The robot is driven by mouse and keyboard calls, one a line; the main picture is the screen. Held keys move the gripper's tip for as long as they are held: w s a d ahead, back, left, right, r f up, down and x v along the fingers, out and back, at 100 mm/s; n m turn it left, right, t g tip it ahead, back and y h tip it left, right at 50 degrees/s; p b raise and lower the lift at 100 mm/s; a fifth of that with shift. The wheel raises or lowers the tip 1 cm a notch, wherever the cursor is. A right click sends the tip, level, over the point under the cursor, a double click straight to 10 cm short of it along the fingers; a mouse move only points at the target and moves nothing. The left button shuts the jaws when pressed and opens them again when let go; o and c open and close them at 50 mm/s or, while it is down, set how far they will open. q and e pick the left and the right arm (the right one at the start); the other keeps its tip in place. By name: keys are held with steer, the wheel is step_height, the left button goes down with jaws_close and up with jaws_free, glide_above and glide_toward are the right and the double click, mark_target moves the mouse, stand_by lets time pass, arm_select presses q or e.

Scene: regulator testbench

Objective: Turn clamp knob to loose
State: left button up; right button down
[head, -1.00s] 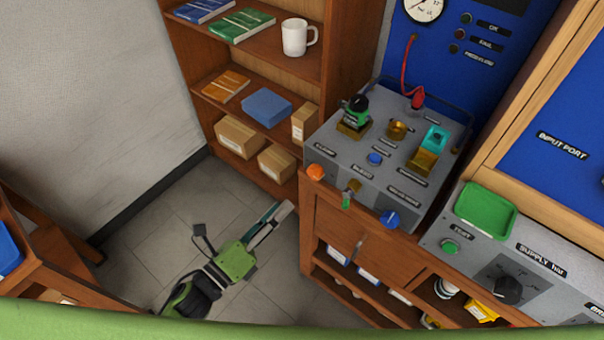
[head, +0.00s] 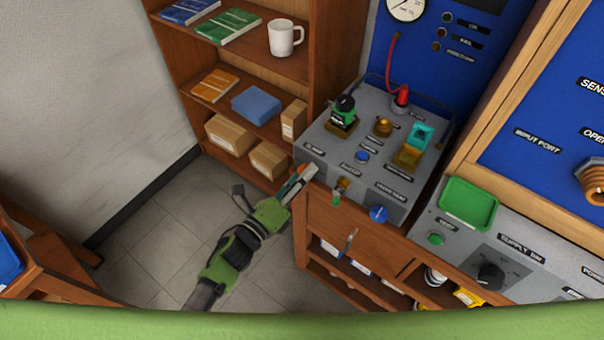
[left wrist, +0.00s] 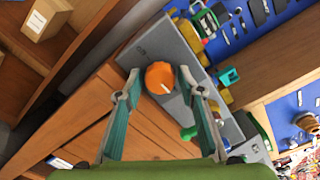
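The clamp knob is the orange round knob on the front left of the grey test box (head: 350,172). In the left wrist view the orange knob (left wrist: 161,78) shows whole, with a pale line on its face, between the fingertips and beyond them. My left gripper (left wrist: 158,82) is open, its two fingers apart on either side of the knob. In the head view my left gripper (head: 303,175) reaches the box's front left corner and mostly covers the knob. I cannot tell whether the fingers touch it. My right gripper is not in view.
A blue knob (head: 378,214) and a small green-tipped valve (head: 338,192) stick out from the same front. A wooden shelf (head: 240,122) stands close behind on the left. A green tray (head: 468,204) lies to the right. The floor (head: 170,235) is clear.

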arm_select(q)
steer(key=shift+c, duration=0.4)
steer(key=c, duration=0.8)
steer(key=shift+o, duration=0.2)
